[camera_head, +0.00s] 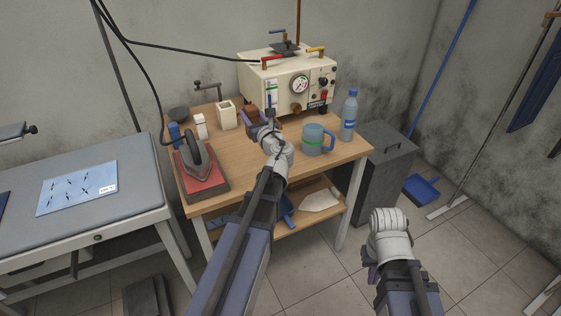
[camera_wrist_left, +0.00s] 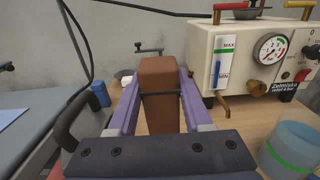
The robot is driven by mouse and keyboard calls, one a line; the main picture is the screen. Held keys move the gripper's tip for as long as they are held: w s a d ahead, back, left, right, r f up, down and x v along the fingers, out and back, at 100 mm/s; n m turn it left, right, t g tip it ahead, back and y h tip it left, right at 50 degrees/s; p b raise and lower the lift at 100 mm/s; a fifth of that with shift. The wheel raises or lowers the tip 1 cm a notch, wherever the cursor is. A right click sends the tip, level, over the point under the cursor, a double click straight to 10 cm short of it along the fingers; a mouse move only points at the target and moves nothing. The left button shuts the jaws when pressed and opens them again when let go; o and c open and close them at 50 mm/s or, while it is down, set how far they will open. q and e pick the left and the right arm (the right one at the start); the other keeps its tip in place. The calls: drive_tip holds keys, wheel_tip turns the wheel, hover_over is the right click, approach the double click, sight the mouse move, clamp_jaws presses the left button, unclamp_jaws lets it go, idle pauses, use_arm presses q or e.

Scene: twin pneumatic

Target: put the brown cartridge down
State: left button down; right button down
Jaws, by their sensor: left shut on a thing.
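The brown cartridge (camera_wrist_left: 160,82) is a plain brown block in the left wrist view, between the two purple fingers of my left gripper (camera_wrist_left: 160,105). The fingers are shut on its sides. In the head view my left gripper (camera_head: 260,121) is over the back middle of the wooden table (camera_head: 215,180), in front of the cream machine (camera_head: 257,77), and a small brown part of the cartridge (camera_head: 253,111) shows there. Its lower end is hidden, so I cannot tell whether it touches the table. My right gripper (camera_head: 371,274) is low at the right, mostly hidden by its own wrist, away from the table.
A white open container (camera_head: 227,116), a white bottle (camera_head: 200,126) and a blue item (camera_head: 175,134) stand left of my left gripper. An iron (camera_head: 196,158) rests on a red pad. A blue mug (camera_head: 313,140) and water bottle (camera_head: 348,116) stand right. Wood between iron and mug is clear.

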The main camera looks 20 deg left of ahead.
use_arm(q)
drive_tip(key=shift+s+d+f, duration=0.1)
drive_tip(key=shift+s+d, duration=0.1)
drive_tip(key=shift+d, duration=0.05)
drive_tip(key=shift+f+b, duration=0.35)
drive_tip(key=shift+b, duration=0.1)
drive_tip(key=f+b, duration=0.1)
drive_tip(key=a+f+b, duration=0.1)
drive_tip(key=f, duration=0.1)
drive_tip(key=w+f+b, duration=0.1)
drive_tip(key=b, duration=0.1)
drive_tip(key=shift+w+a+f, duration=0.1)
drive_tip(key=shift+a+f, duration=0.05)
drive_tip(key=shift+f, duration=0.05)
drive_tip(key=shift+r, duration=0.1)
wheel_tip(320, 180, down, 10)
drive_tip(key=b, duration=1)
drive_tip(key=shift+r, duration=0.1)
